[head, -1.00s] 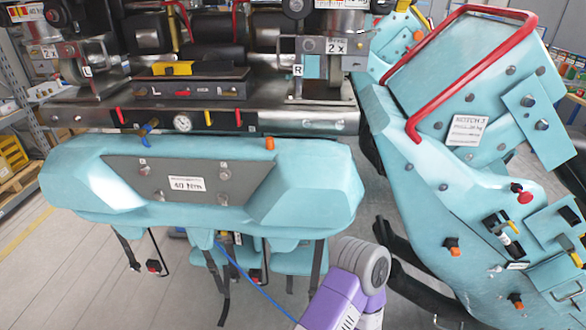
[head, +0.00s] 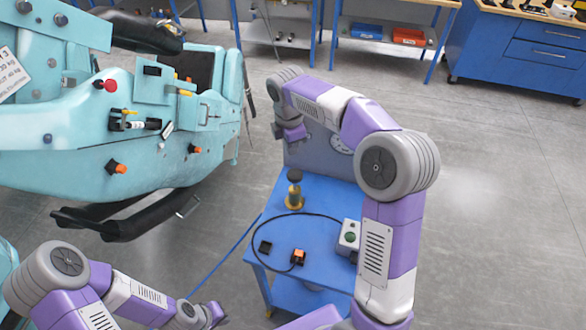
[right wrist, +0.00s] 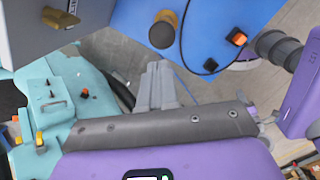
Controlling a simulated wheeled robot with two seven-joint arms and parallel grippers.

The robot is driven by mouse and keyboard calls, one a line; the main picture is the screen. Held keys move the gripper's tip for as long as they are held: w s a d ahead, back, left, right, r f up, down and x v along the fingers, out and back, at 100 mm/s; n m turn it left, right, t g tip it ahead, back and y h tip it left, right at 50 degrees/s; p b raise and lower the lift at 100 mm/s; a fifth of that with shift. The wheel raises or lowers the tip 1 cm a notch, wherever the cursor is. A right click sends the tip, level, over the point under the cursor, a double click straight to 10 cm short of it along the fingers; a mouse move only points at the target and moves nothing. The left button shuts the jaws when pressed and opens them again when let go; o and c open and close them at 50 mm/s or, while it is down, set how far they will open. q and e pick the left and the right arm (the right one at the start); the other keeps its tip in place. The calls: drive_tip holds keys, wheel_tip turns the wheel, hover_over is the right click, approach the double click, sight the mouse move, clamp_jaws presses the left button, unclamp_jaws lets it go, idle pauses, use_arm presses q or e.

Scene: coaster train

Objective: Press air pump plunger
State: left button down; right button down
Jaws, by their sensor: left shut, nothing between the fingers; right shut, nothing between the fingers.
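The air pump plunger (head: 295,176) has a dark round knob on a brass base and stands upright on a blue cart (head: 310,230). The knob also shows at the top of the right wrist view (right wrist: 162,34). My right gripper (head: 291,137) is above and behind the plunger in the head view, apart from it. In the right wrist view its grey fingers (right wrist: 157,68) are together and empty, pointing toward the knob. My left gripper (head: 214,314) is low at the bottom edge, left of the cart, shut and empty.
The turquoise ride car (head: 70,150) stands left. Workbenches (head: 530,45) line the back. Open floor lies right.

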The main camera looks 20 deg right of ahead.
drive_tip(key=r+m, duration=0.1)
drive_tip(key=m, duration=0.7)
drive_tip(key=s+r+m+t+b, duration=0.1)
drive_tip(key=m, duration=0.7)
drive_tip(key=s+a+r+m+t+h+b, duration=0.1)
drive_tip(key=m, duration=0.8)
drive_tip(key=shift+s+r, duration=0.2)
approach(295, 173)
drive_tip(key=x, duration=0.5)
drive_tip(key=shift+w+d+b, duration=0.2)
drive_tip(key=shift+w+b, duration=0.05)
drive_tip(key=shift+b, duration=0.1)
drive_tip(key=shift+f, duration=0.75)
drive_tip(key=shift+f, duration=0.1)
